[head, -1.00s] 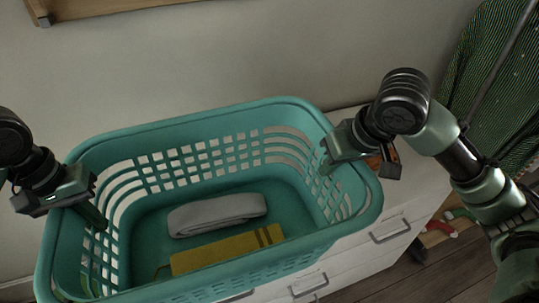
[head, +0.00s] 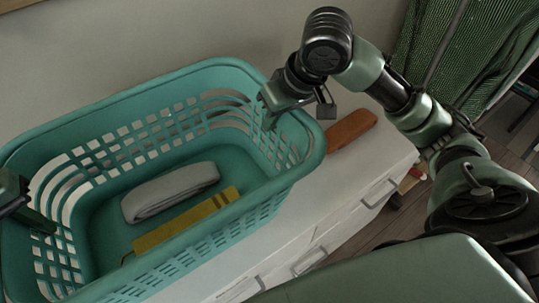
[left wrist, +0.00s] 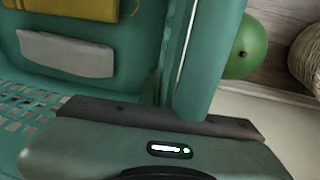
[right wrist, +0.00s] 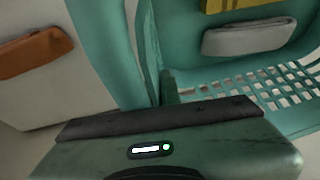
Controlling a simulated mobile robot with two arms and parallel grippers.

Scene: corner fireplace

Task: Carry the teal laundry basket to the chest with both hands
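The teal laundry basket (head: 243,213) is over the white chest (head: 372,165), at the left of the head view. I cannot tell whether its bottom touches the chest top. A folded grey cloth (head: 170,190) and a yellow item (head: 185,222) lie inside. My right gripper (head: 290,105) straddles the basket's right rim, one finger against the inner wall, and looks shut on it. My left gripper (head: 30,212), partly cut off by the frame, is at the left rim. The left wrist view shows the rim (left wrist: 200,65) running into it with a finger inside; the outer finger is hidden.
A brown item (head: 350,128) lies on the chest top right of the basket. A green striped curtain (head: 450,45) hangs at the right. The left wrist view shows a green ball (left wrist: 245,48) and a wicker container (left wrist: 308,60) beyond the rim.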

